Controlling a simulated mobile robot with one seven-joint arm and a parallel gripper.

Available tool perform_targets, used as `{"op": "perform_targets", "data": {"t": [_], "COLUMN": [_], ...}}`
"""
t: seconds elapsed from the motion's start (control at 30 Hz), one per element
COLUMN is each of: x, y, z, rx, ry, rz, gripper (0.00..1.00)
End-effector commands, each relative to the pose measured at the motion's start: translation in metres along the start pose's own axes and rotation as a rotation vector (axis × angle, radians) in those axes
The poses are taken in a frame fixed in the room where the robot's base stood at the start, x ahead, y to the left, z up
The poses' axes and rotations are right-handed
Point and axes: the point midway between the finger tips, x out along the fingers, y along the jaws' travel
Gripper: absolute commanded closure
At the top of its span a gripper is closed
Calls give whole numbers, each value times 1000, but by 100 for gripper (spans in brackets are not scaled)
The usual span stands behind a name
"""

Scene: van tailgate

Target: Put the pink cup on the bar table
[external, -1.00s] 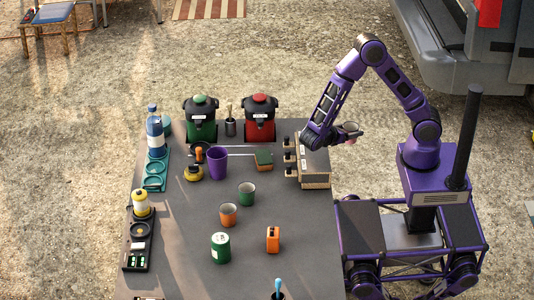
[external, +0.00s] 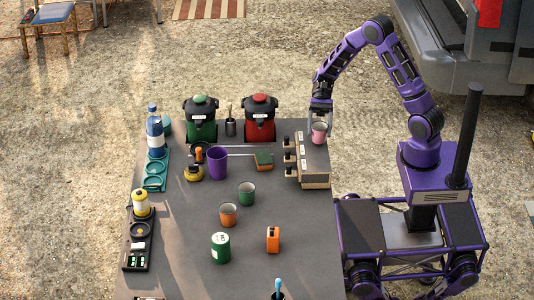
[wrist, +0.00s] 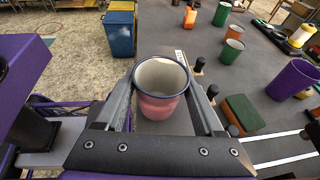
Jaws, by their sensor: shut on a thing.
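The pink cup (external: 319,132) is upright in my gripper (external: 320,118), which points down and is shut on it. The cup looks empty in the wrist view (wrist: 160,105), with a dark blue rim and a finger on either side. In the external view it overlaps the long box at the table's right edge; I cannot tell whether it touches the box. The bar table (external: 180,240) is a large dark top left of my base. A green cup (external: 246,195), an orange cup (external: 228,216) and a purple cup (external: 217,164) stand on it.
The long box (external: 315,165) has several black knobs on its left side. A green pot (external: 201,120) and a red pot (external: 261,120) stand at the back. A green can (external: 221,248) and an orange box (external: 273,240) stand nearer. Table between cups and left racks is clear.

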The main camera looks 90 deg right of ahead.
Motion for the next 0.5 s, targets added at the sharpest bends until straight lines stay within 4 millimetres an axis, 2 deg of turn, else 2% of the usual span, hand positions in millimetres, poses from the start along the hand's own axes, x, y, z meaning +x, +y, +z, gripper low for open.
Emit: {"op": "perform_targets", "data": {"t": [0.17,0.3,0.5], "x": [-25,-57,-106], "y": [-38,-65,-87], "z": [-9,-17,-30], "rx": [106,192,293], "ry": [1,1,0], "rz": [-290,-528,-807], "gripper": [87,87,87]}}
